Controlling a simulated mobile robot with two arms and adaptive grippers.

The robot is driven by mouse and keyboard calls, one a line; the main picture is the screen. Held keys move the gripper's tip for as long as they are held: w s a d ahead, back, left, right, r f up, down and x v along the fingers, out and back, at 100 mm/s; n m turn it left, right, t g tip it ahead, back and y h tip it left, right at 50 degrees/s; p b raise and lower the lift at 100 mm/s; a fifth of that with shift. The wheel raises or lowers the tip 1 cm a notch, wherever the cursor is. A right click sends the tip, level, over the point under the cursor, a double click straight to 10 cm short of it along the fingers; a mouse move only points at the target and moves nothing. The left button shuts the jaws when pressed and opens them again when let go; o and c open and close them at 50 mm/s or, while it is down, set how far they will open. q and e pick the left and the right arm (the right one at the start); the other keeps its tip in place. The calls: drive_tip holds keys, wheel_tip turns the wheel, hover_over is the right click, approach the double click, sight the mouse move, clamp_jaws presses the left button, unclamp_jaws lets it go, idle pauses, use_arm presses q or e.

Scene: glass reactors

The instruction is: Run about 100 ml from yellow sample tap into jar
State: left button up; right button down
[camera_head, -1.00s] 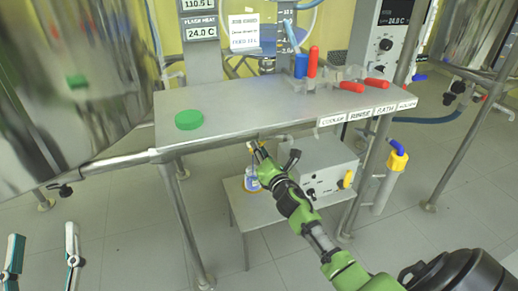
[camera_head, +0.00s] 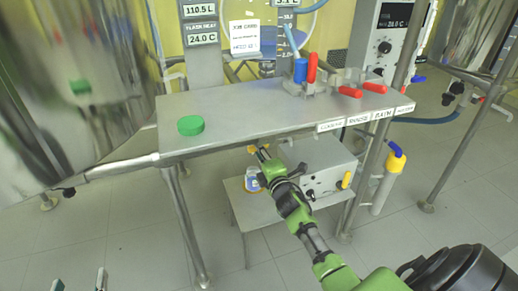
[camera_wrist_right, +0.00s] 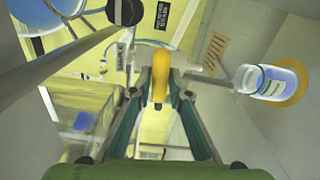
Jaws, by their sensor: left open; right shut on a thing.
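The yellow sample tap handle (camera_wrist_right: 161,65) stands between the fingertips of my right gripper (camera_wrist_right: 160,90), which is shut on it. In the head view my right gripper (camera_head: 262,153) is under the front edge of the steel bench. The glass jar (camera_wrist_right: 270,80) has a white label and a green ring near its mouth. A thin grey spout (camera_wrist_right: 212,79) points at the jar's mouth. In the head view the jar (camera_head: 252,180) stands on the low shelf, partly behind my right arm. I cannot tell its liquid level. My left gripper (camera_head: 79,283) is open and empty at the bottom left, partly cut off.
A green lid (camera_head: 190,125) lies on the steel bench (camera_head: 245,110). Red and blue pieces stand at the bench's back right. A grey box with a yellow knob (camera_head: 320,167) sits on the low shelf (camera_head: 256,213). A large steel vessel (camera_head: 70,85) fills the left.

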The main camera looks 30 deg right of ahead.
use_arm(q)
drive_tip(key=shift+s+a+f+g, duration=0.15)
drive_tip(key=shift+s+f+g, duration=0.15)
drive_tip(key=shift+f, duration=0.35)
drive_tip(key=shift+s+a+f+g, duration=0.2)
drive_tip(key=shift+f+g, duration=0.2)
drive_tip(key=shift+f, duration=0.25)
use_arm(e)
drive_tip(key=shift+m, duration=0.7)
drive_tip(key=c, duration=2)
unclamp_jaws()
use_arm(q)
drive_tip(key=shift+d, duration=0.1)
use_arm(e)
drive_tip(key=shift+o, duration=0.2)
drive_tip(key=v, duration=1.2)
drive_tip(key=shift+f, duration=0.1)
